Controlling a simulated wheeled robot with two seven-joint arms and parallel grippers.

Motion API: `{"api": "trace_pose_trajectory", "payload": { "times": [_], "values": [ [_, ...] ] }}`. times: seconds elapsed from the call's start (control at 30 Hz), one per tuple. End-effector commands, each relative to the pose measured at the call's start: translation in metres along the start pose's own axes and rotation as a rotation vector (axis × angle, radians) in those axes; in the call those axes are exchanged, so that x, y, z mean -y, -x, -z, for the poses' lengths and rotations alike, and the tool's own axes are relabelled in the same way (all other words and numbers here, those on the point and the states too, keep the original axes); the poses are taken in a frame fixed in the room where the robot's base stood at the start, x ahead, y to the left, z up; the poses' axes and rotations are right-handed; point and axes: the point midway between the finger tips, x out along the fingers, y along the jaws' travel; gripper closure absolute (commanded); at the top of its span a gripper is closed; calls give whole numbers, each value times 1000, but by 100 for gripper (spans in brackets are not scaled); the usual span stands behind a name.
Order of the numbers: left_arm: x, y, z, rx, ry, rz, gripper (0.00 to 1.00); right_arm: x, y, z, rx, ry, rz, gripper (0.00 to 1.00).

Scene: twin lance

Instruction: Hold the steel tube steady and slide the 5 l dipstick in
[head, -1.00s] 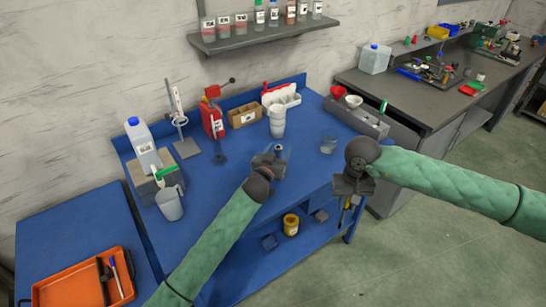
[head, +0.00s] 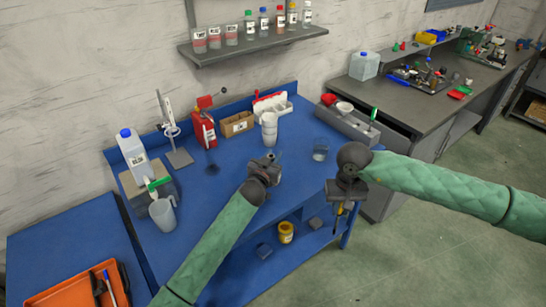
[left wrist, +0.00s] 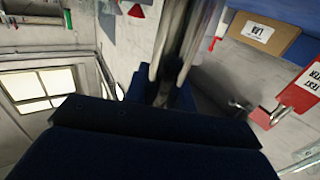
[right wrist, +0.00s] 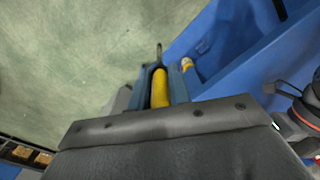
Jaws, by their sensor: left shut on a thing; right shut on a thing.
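The steel tube (left wrist: 182,35) stands out between the fingers of my left gripper (head: 272,163) in the left wrist view. In the head view this gripper is over the front half of the blue bench, shut on the tube, which shows only as a small grey piece. My right gripper (head: 344,190) is at the bench's right front edge, shut on the dipstick. The dipstick's yellow handle (right wrist: 160,88) lies between the fingers in the right wrist view, with a dark end beyond. In the head view the handle (head: 338,216) hangs below the gripper. Tube and dipstick are apart.
On the blue bench (head: 225,200) are a glass beaker (head: 320,151), white cups (head: 269,128), a red tester (head: 204,130), a stand (head: 178,156), a white bottle (head: 132,152) and a clear jug (head: 162,213). A yellow jar (head: 286,233) sits on the lower shelf.

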Motion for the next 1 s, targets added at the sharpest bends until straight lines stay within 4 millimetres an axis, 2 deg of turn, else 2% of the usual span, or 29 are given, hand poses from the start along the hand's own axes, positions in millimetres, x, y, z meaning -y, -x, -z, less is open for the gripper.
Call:
{"api": "trace_pose_trajectory", "payload": {
  "times": [0.37, 0.53, 0.77, 1.0],
  "values": [
    [0, 0, 0, 0, 0, 0, 99, 0, 0, 0, 0, 0, 0, 98],
    [0, 0, 0, 0, 0, 0, 99, 8, 6, 13, 1, -14, 4, 98],
    [0, 0, 0, 0, 0, 0, 99, 43, 35, 63, 5, -71, 15, 98],
    [0, 0, 0, 0, 0, 0, 99, 87, 79, 118, 9, -142, 21, 98]
  ]
}}
